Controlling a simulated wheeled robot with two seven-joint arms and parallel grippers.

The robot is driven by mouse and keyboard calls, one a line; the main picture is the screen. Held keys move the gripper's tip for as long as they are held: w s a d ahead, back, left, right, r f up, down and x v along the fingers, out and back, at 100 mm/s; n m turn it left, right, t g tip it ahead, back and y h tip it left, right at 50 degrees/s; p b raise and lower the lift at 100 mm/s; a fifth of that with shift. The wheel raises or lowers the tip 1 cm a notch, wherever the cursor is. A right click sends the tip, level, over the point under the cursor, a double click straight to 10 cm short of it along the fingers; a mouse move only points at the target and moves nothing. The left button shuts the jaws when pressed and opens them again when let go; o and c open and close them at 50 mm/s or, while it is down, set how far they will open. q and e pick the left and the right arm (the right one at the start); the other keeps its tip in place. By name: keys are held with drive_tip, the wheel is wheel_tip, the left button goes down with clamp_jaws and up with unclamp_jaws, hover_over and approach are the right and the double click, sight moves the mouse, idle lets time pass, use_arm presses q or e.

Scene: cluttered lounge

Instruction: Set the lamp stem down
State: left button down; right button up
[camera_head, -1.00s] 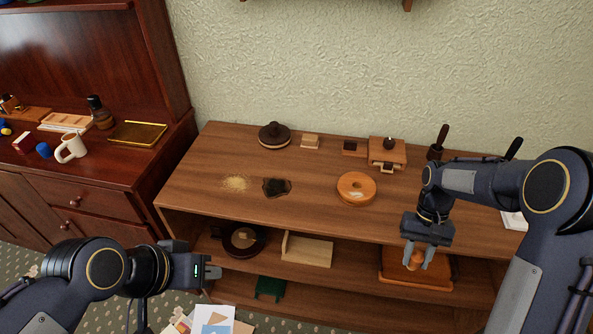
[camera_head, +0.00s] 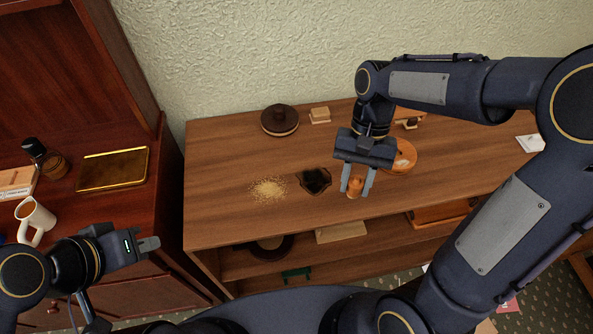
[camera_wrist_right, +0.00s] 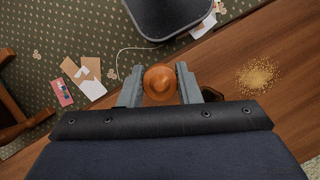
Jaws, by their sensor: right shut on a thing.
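The lamp stem (camera_head: 355,186) is a turned orange-brown wooden piece. It shows end-on as a round knob in the right wrist view (camera_wrist_right: 160,83). My right gripper (camera_head: 357,192) is shut on it, with one finger on each side, above the front part of the shelf unit's wooden top (camera_head: 225,195). I cannot tell whether the stem's lower end touches the top. A round orange wooden disc (camera_head: 404,158) lies just behind my right gripper, partly hidden. My left gripper (camera_head: 150,243) is away to the left, near the dark cabinet, with nothing visible in it; its finger gap is unclear.
A dark round lidded piece (camera_head: 280,121) and a small wooden block (camera_head: 320,115) stand at the back. A mug (camera_head: 36,216) and a gold tray (camera_head: 113,169) are on the cabinet.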

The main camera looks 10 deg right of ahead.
drive_tip(key=w+a+f, duration=0.1)
drive_tip(key=w+f, duration=0.2)
drive_tip(key=w, duration=0.1)
drive_tip(key=w+a+f+p, duration=0.1)
drive_tip(key=w+a+f, duration=0.1)
drive_tip(key=w+f, duration=0.1)
drive_tip(key=w+a+f+p, duration=0.1)
drive_tip(key=w+f, duration=0.2)
drive_tip(key=w, duration=0.2)
drive_tip(key=shift+a, duration=0.35)
drive_tip(key=shift+w+a+f+p, duration=0.1)
drive_tip(key=shift+w+f+p, duration=0.05)
drive_tip(key=shift+f+p, duration=0.2)
wheel_tip(320, 180, down, 2)
drive_tip(key=shift+f+p, duration=0.15)
drive_tip(key=shift+p, duration=0.3)
drive_tip(key=shift+f, duration=0.35)
